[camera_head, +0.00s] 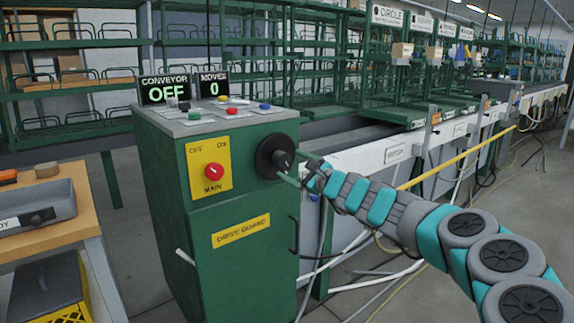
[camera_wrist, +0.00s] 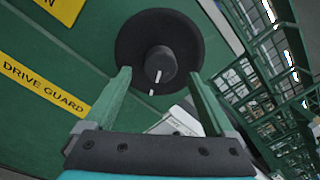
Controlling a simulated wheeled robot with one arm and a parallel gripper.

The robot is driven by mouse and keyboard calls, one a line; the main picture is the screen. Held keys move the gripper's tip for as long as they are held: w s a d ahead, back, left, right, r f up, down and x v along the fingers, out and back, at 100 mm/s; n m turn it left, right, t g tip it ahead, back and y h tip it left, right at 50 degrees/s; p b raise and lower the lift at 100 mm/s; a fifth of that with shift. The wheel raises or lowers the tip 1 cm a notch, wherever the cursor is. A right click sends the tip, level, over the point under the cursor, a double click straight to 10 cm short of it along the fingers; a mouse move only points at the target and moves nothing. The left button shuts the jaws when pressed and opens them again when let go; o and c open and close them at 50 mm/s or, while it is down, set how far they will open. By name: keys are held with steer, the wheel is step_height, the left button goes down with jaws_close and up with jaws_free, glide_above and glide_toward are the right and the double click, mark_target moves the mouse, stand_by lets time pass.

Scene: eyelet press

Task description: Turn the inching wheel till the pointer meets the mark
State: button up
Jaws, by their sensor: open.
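The inching wheel is a black disc (camera_head: 268,150) on the upper right of the green cabinet's front, with a grey hub knob at its centre. In the wrist view the wheel (camera_wrist: 135,42) fills the top middle, and its hub (camera_wrist: 160,60) carries a short white line, the likely pointer (camera_wrist: 158,74). A small white tick (camera_wrist: 152,92), likely the mark, shows just below the hub, apart from the line and slightly left. My gripper (camera_head: 291,167) is open in front of the wheel. In the wrist view its green fingers (camera_wrist: 158,76) stand either side of the hub, with gaps visible.
The cabinet (camera_head: 165,190) has a red MAIN switch (camera_head: 212,170) on a yellow plate, a DRIVE GUARD label (camera_head: 240,231) and a door handle (camera_head: 293,235). Displays above read CONVEYOR OFF (camera_head: 164,89) and MOVES 0 (camera_head: 213,84). A wooden bench (camera_head: 60,238) stands left; a conveyor line runs right.

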steer(key=shift+v, duration=1.7)
steer(key=shift+s, duration=0.1)
